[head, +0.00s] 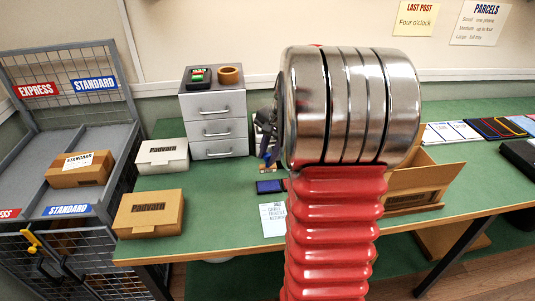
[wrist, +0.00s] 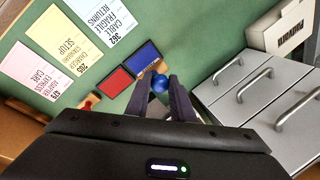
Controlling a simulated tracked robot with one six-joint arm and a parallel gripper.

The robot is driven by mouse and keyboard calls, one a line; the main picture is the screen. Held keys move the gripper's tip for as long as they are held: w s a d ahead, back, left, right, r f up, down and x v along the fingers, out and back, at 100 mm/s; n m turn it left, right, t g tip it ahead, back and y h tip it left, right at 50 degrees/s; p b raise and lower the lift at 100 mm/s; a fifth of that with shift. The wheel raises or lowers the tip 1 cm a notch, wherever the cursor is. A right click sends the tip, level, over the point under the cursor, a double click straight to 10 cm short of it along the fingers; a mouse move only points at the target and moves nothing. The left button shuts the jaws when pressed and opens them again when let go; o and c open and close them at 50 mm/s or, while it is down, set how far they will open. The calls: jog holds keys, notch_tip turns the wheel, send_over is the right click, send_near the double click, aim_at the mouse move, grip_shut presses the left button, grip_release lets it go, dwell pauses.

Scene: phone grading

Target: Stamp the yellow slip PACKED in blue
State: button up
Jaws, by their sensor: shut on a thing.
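The yellow slip (wrist: 82,38) lies flat on the green table in the wrist view, between a pink slip (wrist: 37,70) and a pale blue slip (wrist: 122,17). No stamp mark shows on its visible part. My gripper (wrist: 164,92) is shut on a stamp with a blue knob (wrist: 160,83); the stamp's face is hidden. It is beside the near corner of the blue ink pad (wrist: 141,57); I cannot tell its height. The red ink pad (wrist: 115,81) lies left of the blue one. A red-knobbed stamp (wrist: 90,103) is partly hidden by my gripper.
A grey drawer unit (head: 216,122) stands at the back, with tape (head: 230,74) on top. White (head: 162,156) and tan (head: 150,213) boxes stand to its left. A wire rack (head: 70,126) is at far left. My arm hides the table's middle in the head view.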

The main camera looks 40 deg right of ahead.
aim_at(269, 171)
jog(key=shift+s+d, duration=0.1)
jog(key=shift+f, duration=3)
jog(key=shift+f, duration=0.45)
jog(key=shift+r, duration=0.1)
jog(key=shift+r, duration=3.45)
jog(key=shift+s, duration=0.1)
